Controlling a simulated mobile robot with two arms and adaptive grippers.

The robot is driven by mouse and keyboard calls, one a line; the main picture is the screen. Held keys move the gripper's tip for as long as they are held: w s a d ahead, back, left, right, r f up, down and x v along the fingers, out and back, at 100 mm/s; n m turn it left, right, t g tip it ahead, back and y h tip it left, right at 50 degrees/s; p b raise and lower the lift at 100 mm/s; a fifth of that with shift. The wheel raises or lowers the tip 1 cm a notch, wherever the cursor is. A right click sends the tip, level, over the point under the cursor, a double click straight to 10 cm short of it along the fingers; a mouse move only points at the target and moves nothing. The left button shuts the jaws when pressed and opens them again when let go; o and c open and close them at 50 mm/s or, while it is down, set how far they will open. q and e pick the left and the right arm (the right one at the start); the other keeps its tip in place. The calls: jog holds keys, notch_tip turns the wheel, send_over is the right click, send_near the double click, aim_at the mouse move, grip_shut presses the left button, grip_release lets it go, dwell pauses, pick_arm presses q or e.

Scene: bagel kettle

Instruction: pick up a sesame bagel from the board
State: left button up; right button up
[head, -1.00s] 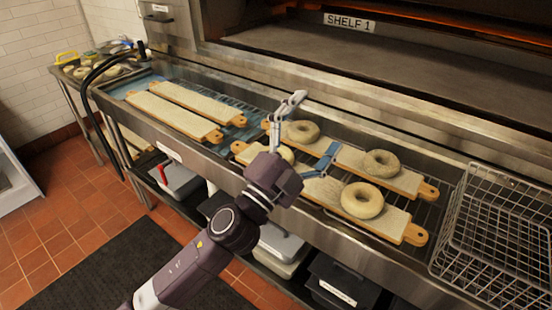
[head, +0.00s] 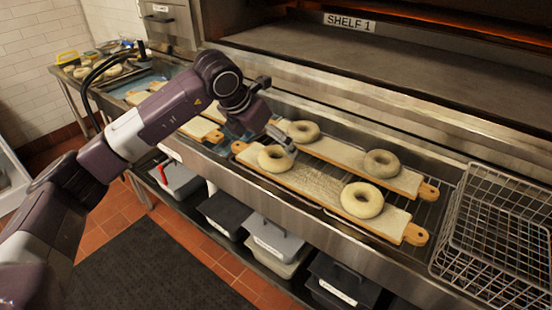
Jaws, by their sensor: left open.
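Two long boards lie side by side on the wire rack, each with two bagels. The front board (head: 320,182) bears a pale bagel (head: 264,161) at its left end and another pale bagel (head: 362,200) near its right end. The rear board (head: 343,152) bears a slightly darker bagel (head: 303,130) at left and a greyish-brown bagel (head: 381,163) at right. Sesame seeds cannot be made out clearly. My left gripper (head: 268,136) is open and empty, above the left ends of the boards. One finger overlaps the front-left bagel's edge in view; contact cannot be told. My right gripper is not in view.
A wire basket (head: 500,235) stands at the right end of the counter. More boards (head: 200,129) lie to the left, partly behind my arm. The oven front with the SHELF 1 label (head: 349,22) rises behind. Lidded bins (head: 278,240) sit below.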

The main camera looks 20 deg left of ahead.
aim_at(274, 154)
pick_arm(q)
jog(key=shift+w+a+f, duration=0.15)
jog(key=shift+a, duration=0.3)
jog(key=p+x, duration=0.2)
jog(key=x, duration=0.4)
jog(key=shift+w+a+f, duration=0.15)
jog(key=shift+w+f, duration=0.25)
jog(key=shift+f, duration=0.2)
jog(key=c, duration=1.3)
